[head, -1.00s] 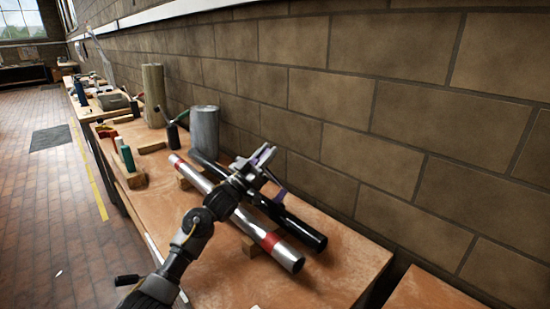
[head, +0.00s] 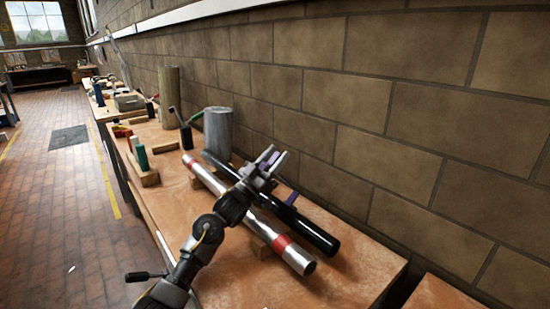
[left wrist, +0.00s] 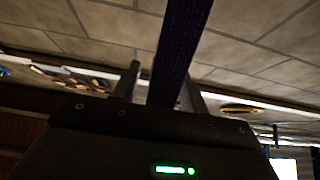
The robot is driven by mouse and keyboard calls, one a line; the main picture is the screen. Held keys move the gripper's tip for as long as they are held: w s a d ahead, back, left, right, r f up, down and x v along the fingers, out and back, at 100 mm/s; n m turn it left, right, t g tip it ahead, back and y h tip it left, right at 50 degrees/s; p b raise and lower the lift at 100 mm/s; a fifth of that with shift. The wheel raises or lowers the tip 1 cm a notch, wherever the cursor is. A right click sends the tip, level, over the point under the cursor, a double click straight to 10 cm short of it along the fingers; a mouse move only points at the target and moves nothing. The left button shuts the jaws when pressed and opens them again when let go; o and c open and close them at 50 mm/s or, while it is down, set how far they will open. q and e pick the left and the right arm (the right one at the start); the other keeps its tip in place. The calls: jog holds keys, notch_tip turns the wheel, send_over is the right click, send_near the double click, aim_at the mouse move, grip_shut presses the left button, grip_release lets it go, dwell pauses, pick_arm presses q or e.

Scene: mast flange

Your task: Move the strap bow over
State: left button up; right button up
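The strap bow is a purple strap (head: 291,198), beside a black tube (head: 312,232) that lies at a slant on the bench. A purple piece also shows between the fingers of my left gripper (head: 272,162), which is above the black tube. In the left wrist view the dark purple strap (left wrist: 177,45) runs up between the two fingers of the left gripper (left wrist: 163,88), with a narrow gap on each side. The left gripper looks open around the strap. The strap's middle is partly hidden by the gripper. My right gripper is not in view.
A grey cylinder (head: 218,132) and a tan cylinder (head: 169,98) stand farther back near the brick wall (head: 400,105). The wooden bench (head: 345,276) is clear at the near end.

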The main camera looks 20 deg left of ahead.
pick_arm(q)
jog(key=shift+r, duration=0.1)
jog(key=shift+r, duration=0.35)
notch_tip(320, 180, up, 3)
jog(key=shift+s+f, duration=0.1)
jog(key=shift+f, duration=0.1)
jog(key=s+d+r+b, duration=0.1)
jog(key=s+d+r, duration=0.2)
jog(key=s+r, duration=0.6)
jog(key=shift+s+d+r, duration=0.25)
jog(key=shift+s+d, duration=0.15)
jog(key=shift+s, duration=1.75)
